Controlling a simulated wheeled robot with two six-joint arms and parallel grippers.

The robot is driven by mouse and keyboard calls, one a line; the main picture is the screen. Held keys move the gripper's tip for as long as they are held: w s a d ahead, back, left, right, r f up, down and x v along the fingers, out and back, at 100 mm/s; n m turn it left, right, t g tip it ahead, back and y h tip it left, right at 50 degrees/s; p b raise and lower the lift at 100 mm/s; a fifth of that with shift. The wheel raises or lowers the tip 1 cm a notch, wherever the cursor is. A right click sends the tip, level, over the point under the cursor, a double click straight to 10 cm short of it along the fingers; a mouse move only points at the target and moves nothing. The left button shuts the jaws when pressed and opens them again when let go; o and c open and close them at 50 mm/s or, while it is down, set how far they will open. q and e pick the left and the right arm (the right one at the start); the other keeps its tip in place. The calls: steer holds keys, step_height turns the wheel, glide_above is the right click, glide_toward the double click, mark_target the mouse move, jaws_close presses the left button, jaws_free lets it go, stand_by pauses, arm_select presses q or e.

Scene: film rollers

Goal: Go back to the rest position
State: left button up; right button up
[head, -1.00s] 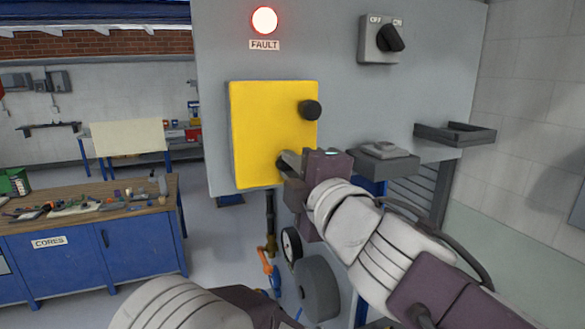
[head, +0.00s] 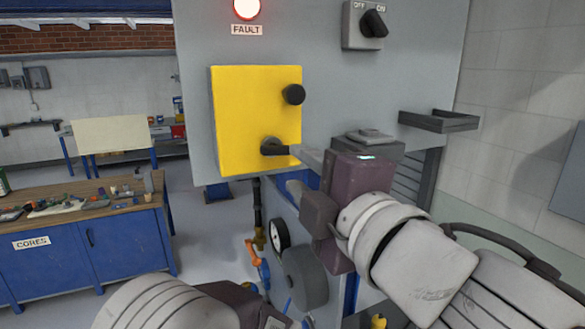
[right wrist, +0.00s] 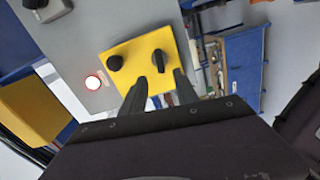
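My right gripper (head: 291,168) is in front of the lower right corner of a yellow panel door (head: 240,125) on a grey cabinet. Its two fingers are apart with nothing held; they also show open in the right wrist view (right wrist: 160,78). A black turn handle (head: 272,147) on the door's lower part lies just beyond the fingertips. In the right wrist view the handle (right wrist: 158,60) appears beyond the gap between them; a small clearance is hard to judge. My left arm enters at the bottom of the head view, but its gripper fingers are not visible.
The grey cabinet (head: 350,85) carries a lit red fault lamp (head: 246,8), an OFF/ON switch (head: 373,23) and a black knob (head: 293,94). A small tray (head: 438,120) juts out at right. A blue workbench (head: 75,255) is at left.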

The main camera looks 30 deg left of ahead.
steer(key=shift+w+a, duration=0.1)
steer(key=shift+a, duration=0.15)
